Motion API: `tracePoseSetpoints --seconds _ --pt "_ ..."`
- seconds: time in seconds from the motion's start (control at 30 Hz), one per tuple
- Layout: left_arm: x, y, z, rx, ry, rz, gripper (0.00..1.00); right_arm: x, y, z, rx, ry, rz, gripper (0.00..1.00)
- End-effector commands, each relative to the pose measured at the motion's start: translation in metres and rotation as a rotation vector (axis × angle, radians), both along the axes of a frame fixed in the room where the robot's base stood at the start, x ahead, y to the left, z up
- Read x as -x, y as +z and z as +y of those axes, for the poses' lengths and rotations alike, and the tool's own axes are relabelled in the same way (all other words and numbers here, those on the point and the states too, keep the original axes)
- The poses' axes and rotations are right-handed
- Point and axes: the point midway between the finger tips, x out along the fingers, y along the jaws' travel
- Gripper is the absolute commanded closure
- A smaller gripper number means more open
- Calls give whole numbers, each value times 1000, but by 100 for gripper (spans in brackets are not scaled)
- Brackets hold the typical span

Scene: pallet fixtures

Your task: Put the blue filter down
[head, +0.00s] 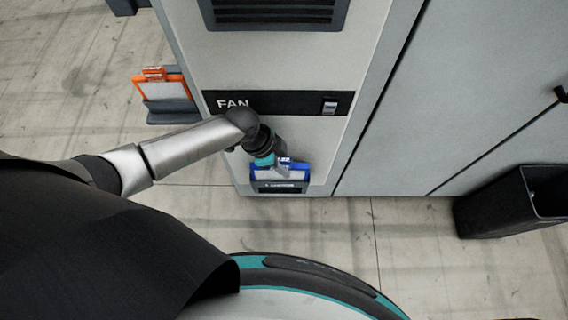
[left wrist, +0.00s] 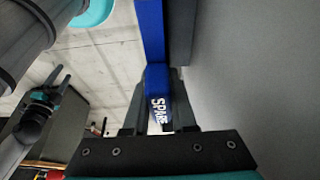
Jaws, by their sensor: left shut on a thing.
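The blue filter (head: 298,172) is a blue frame with a pale panel, low at the front of the grey cabinet. My left gripper (head: 283,167) is shut on its top grip from above. In the left wrist view the jaws close on the blue grip (left wrist: 157,100), which reads "SPARE". A dark labelled strip (head: 280,187) shows at the filter's lower part; I cannot tell whether the filter rests on anything. My right gripper (left wrist: 60,82) shows in the left wrist view, fingers apart and empty, away from the filter.
An orange-framed filter (head: 160,88) stands in a dark holder (head: 170,110) at the cabinet's left side. The cabinet has a black FAN panel (head: 285,103) with a switch (head: 329,107). A black bin (head: 510,203) stands at the right. The floor between is clear.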

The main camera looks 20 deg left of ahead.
Motion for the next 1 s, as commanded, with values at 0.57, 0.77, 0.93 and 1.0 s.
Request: tracePoseSetpoints --seconds 0.57,0.77,0.93,1.0 --pt "0 -11 0 0 0 0 68 0 -9 0 0 -1 -1 50" --pt "0 -11 0 0 0 0 46 -1 -9 0 0 -1 -1 50" --pt "0 -11 0 0 0 0 46 -1 -9 1 0 -1 -1 50" --pt "0 -11 0 0 0 0 46 -1 -8 1 0 -2 -1 50"
